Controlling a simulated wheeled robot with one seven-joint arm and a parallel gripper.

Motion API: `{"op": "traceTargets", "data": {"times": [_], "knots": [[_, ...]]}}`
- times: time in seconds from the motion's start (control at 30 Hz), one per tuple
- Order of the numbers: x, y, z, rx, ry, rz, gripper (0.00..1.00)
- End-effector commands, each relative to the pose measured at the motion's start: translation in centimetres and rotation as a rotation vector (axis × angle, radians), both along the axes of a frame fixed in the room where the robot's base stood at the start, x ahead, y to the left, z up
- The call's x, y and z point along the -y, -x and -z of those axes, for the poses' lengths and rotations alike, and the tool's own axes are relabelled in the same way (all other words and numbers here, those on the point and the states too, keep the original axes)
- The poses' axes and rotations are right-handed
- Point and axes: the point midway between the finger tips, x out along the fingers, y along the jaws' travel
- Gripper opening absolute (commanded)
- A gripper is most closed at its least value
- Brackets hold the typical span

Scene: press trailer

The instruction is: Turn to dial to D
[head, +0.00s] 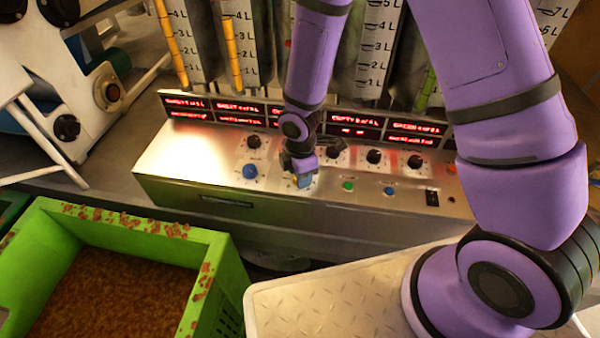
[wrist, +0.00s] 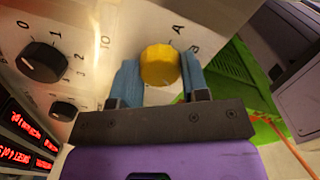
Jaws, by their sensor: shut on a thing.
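The yellow dial (wrist: 159,65) sits on the metal panel in the wrist view, with the letters A and B printed beside it. Other letters around it are hidden or out of view. My gripper (wrist: 161,61) has its two blue fingers on either side of the dial, shut on it. In the head view my gripper (head: 303,178) is down at the front of the control panel (head: 185,155) and hides most of the dial. I cannot tell which letter the dial points to.
A blue knob (head: 250,171) is left of my gripper. Black knobs (head: 374,156), a green button (head: 347,186), a blue button (head: 390,191) and a black switch (head: 432,198) are to its right. Red displays (head: 240,113) line the panel's back. A green crate (head: 235,285) stands front left.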

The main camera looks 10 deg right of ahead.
Motion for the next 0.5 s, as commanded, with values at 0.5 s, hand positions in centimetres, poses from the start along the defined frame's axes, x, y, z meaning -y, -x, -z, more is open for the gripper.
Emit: {"op": "traceTargets", "data": {"times": [0.5], "knots": [[-0.05, -0.06, -0.04, 0.002, -0.001, 0.187, 0.18]]}}
